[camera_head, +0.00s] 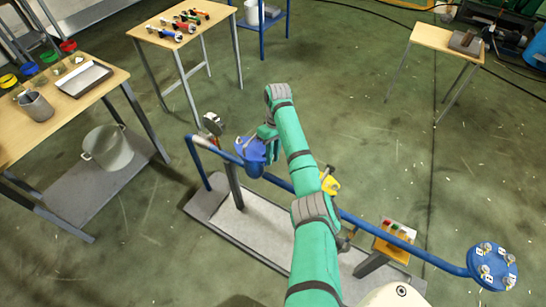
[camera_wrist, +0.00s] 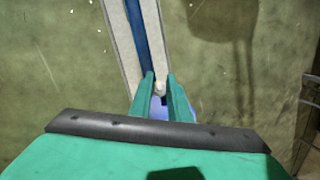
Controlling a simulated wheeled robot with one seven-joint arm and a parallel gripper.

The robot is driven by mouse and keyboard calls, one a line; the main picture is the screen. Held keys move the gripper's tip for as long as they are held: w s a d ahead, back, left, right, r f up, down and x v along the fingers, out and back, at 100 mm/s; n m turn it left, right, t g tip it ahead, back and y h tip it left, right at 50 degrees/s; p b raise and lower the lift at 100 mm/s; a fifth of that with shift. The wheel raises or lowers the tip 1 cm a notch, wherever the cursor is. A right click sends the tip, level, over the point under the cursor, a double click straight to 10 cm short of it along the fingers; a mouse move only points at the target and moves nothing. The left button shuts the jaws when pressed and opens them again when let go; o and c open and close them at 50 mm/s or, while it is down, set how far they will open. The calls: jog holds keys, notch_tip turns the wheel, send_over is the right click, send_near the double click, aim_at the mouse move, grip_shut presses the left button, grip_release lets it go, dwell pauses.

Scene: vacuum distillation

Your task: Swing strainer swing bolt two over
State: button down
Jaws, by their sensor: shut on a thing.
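The blue strainer (camera_head: 250,152) sits on the blue pipe run, left of my arm in the head view. Its body shows partly as blue behind my fingers in the wrist view (camera_wrist: 183,108). My gripper (camera_wrist: 161,84) is at the strainer, with its two green fingers closed on a small pale swing bolt (camera_wrist: 160,88). In the head view my gripper (camera_head: 266,140) comes down on the strainer's right side, and the fingertips and the held bolt are largely hidden. I cannot tell the bolt's exact tilt.
A blue flange with several bolts (camera_head: 492,266) ends the pipe at the right. A yellow valve part (camera_head: 330,183) and a button box (camera_head: 394,241) stand along the pipe. A tool table (camera_head: 160,35) and a table with a tray (camera_head: 84,79) stand left.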

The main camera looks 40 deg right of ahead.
jog(key=shift+d, duration=0.1)
jog(key=c, duration=1.9)
grip_release()
